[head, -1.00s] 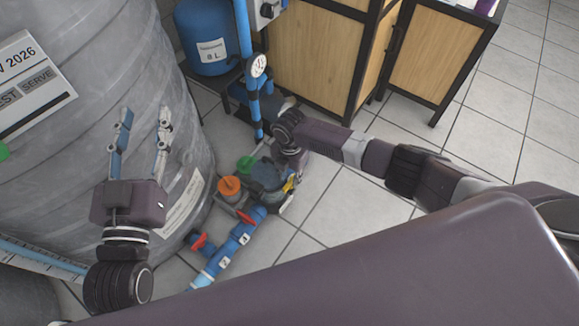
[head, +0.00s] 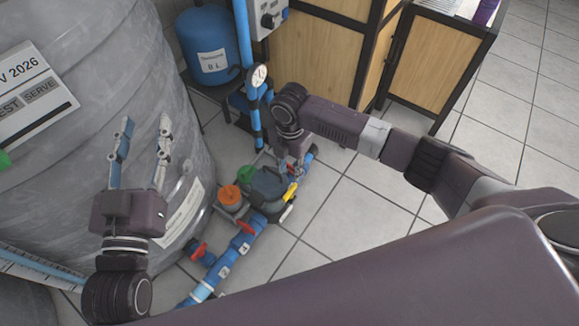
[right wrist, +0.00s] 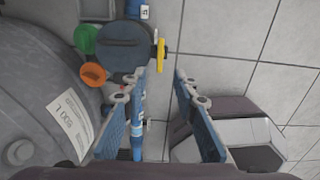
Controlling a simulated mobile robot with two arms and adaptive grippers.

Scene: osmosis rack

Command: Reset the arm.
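My left gripper (head: 141,154) is open and empty, its two fingers pointing up in front of the big grey tank (head: 95,75) in the head view. My right arm (head: 345,125) reaches in from the right, and its gripper hangs downward above the blue pump and pipe assembly (head: 268,187), partly hidden by the wrist. In the right wrist view the right gripper (right wrist: 160,80) is open, with a clear gap between its fingertips. The dark pump body (right wrist: 125,48) and a yellow handle (right wrist: 161,53) lie beyond the fingertips. Nothing is held in either gripper.
A vertical blue pipe with a gauge (head: 259,76) stands behind my right wrist. A blue pressure tank (head: 208,50) and wooden cabinets (head: 325,55) stand at the back. Red valve handles (head: 198,251) sit on the low pipe. Tiled floor (head: 375,215) is free on the right.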

